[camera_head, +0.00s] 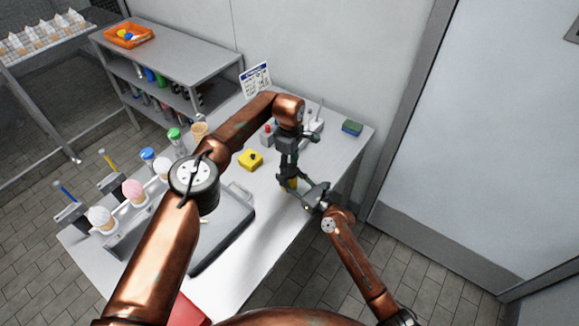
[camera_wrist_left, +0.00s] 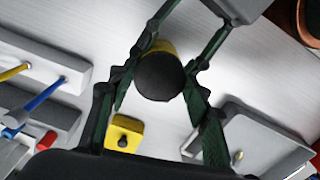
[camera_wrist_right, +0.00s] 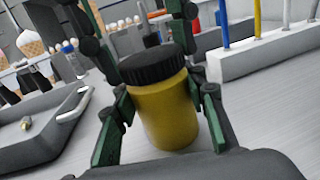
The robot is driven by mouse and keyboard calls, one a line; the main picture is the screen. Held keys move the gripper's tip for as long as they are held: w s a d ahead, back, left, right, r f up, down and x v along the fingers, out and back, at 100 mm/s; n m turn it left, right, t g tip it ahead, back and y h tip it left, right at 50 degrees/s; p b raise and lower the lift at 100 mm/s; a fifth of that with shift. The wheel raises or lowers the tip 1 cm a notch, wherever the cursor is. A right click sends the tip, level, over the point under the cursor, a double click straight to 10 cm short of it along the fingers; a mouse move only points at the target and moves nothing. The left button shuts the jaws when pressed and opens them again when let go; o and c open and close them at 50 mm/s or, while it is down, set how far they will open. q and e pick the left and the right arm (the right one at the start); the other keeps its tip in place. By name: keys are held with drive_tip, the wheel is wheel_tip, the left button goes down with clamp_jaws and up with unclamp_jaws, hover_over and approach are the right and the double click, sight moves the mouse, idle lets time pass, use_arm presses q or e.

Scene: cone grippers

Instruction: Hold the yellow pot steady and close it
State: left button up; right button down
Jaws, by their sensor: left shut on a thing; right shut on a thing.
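The yellow pot (camera_wrist_right: 168,112) stands upright between the fingers of my right gripper (camera_wrist_right: 160,128), which is shut on its body. Its black ribbed lid (camera_wrist_right: 152,66) sits on top; I cannot tell how tightly it is closed. In the left wrist view the round lid (camera_wrist_left: 160,77) lies between the fingers of my left gripper (camera_wrist_left: 158,92), which is shut on it from above. In the head view, my left gripper (camera_head: 288,180) and my right gripper (camera_head: 305,192) meet at the pot (camera_head: 293,184), which they mostly hide.
A yellow block with a black knob (camera_head: 250,159) is on the table close by. A grey tray (camera_head: 232,232) lies to the left, with cones in holders beyond. Tool racks (camera_wrist_right: 255,50) and a green-blue sponge (camera_head: 352,127) are near the back. The table's front right edge is close to the pot.

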use_arm(q)
drive_tip(key=m, duration=0.3)
use_arm(e)
drive_tip(key=shift+s+f, duration=0.1)
drive_tip(key=shift+f, duration=0.1)
use_arm(q)
drive_tip(key=o, duration=0.7)
drive_tip(key=shift+r, duration=2.25)
drive_tip(key=shift+o, duration=0.4)
drive_tip(key=o, duration=0.5)
